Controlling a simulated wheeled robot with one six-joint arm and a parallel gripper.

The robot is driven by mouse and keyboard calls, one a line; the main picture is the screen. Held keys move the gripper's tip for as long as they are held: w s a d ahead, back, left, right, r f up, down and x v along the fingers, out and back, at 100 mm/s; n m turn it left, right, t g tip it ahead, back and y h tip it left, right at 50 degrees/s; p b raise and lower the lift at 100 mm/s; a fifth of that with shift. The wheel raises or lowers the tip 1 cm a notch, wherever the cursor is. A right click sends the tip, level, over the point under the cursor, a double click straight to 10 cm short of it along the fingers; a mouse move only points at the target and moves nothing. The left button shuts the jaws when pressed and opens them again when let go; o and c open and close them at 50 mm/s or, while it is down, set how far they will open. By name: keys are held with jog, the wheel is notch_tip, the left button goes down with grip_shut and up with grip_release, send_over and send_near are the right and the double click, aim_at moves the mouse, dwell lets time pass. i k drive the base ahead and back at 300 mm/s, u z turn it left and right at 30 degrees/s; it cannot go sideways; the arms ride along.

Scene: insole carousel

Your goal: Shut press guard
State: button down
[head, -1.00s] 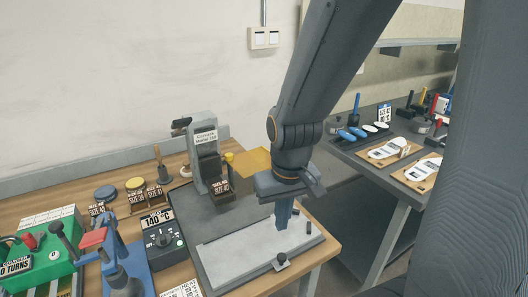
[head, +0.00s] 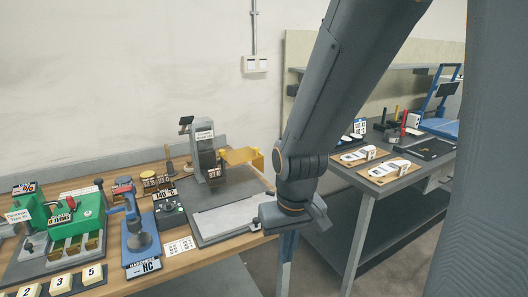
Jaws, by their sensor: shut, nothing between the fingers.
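The press (head: 204,150) is a grey upright machine with a label on its head, standing at the back of the wooden bench. Its amber see-through guard (head: 243,157) sticks out to the right of the column, swung away from the front. The pale press bed (head: 227,215) lies in front on a dark plate. My gripper (head: 289,238) points down at the bench's right end, right of the bed and well in front of the guard. It is shut and empty, with its fingers hard to tell from the bench leg behind.
A blue hardness tester (head: 137,232), a green machine (head: 78,222) and a dark control box (head: 170,214) stand left of the press. A second bench (head: 385,190) with white insoles on boards is at the right. A floor gap separates the benches.

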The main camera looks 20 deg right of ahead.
aim_at(236, 157)
jog(key=z, duration=0.6)
jog(key=i, duration=0.95)
jog(key=u, duration=0.6)
